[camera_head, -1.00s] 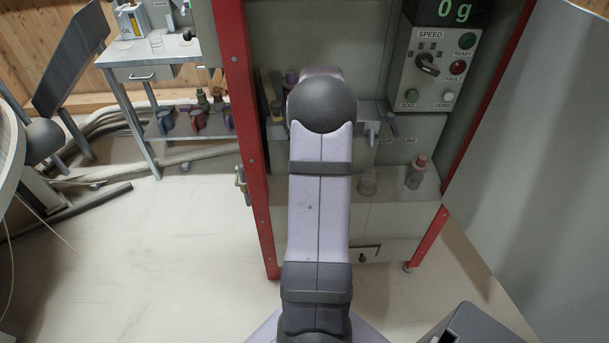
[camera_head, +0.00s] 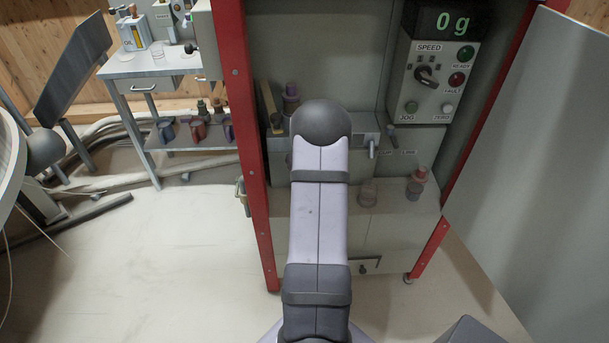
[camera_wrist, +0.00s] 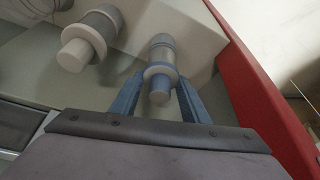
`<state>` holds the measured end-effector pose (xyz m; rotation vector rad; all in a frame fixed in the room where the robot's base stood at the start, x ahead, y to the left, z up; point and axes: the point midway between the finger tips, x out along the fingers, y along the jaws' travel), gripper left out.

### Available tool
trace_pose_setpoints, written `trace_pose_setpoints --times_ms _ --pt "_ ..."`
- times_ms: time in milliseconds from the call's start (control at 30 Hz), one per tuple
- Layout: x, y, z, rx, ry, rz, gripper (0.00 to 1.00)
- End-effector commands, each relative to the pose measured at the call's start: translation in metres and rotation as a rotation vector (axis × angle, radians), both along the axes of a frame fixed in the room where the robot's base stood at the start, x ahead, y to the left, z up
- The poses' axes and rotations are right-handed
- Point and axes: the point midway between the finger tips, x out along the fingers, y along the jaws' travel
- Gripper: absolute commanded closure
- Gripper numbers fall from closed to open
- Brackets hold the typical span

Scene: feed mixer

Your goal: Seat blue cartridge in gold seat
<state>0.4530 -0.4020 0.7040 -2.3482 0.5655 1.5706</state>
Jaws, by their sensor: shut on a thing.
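In the wrist view, my gripper (camera_wrist: 159,84) has its two blue-grey fingers on either side of a blue-grey cartridge (camera_wrist: 160,44) with a pale collar. It is shut on this cartridge, whose round end shows between the fingers. A second, similar cylinder (camera_wrist: 93,38) with a beige end and collar stands to the left, apart from the fingers. In the head view, my own arm hides the gripper and the held cartridge. I cannot make out a gold seat in either view.
A red cabinet post (camera_head: 247,130) stands left of my arm; it also shows close right of the fingers in the wrist view (camera_wrist: 262,85). A purple-topped part (camera_head: 291,98) stands behind my arm.

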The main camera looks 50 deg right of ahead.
Motion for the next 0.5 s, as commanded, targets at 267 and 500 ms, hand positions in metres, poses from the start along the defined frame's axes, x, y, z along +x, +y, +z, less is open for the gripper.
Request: trace_pose_setpoints --times_ms 267,500 --pt "0.0007 -0.0007 -0.0014 -0.002 -0.002 0.000 0.85" --pt "0.0001 -0.0001 -0.0030 0.000 -0.001 0.000 0.40"
